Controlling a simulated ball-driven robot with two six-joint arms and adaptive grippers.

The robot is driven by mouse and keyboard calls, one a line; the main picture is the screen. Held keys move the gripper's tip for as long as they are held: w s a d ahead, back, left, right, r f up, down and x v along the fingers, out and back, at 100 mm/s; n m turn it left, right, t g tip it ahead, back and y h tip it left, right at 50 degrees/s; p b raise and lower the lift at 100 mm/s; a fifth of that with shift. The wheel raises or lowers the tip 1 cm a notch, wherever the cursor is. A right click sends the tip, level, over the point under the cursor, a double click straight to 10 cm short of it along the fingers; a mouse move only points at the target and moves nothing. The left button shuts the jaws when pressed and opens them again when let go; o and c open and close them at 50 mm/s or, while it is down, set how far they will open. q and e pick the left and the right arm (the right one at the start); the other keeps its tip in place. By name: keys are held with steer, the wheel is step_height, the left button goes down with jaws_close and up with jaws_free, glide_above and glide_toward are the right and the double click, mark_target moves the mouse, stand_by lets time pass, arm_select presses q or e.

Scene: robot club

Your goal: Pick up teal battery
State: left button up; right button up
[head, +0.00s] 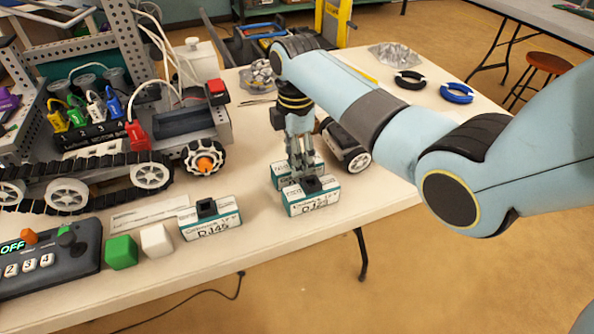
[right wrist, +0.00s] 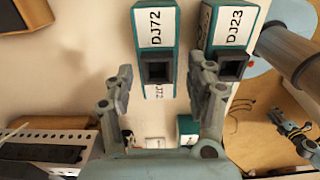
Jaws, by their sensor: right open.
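Three teal-and-white batteries with black sockets stand on the table. DJ45 (head: 210,222) is at the front, apart from the others. DJ23 (head: 313,203) and the battery marked DJ72 (right wrist: 155,30) stand close together at the table's right part. DJ23 also shows in the right wrist view (right wrist: 235,22). In the head view the DJ72 battery (head: 281,173) is partly hidden behind DJ23 and my gripper. My right gripper (head: 300,165) points down over the DJ72 battery. In the right wrist view its open fingers (right wrist: 162,88) are apart, with the DJ72 battery ahead between them.
A tracked robot (head: 95,165) fills the table's left. A control box (head: 45,262), a green cube (head: 121,252) and a white cube (head: 157,240) stand in front. A small wheeled robot (head: 345,146) is close behind my right gripper. The table's right front is clear.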

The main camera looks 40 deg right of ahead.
steer(key=f, duration=0.2)
steer(key=f+b, duration=0.1)
steer(key=f, duration=0.2)
steer(key=shift+w+d, duration=0.1)
steer(key=shift+d, duration=0.1)
steer(key=shift+r, duration=0.1)
jaws_close()
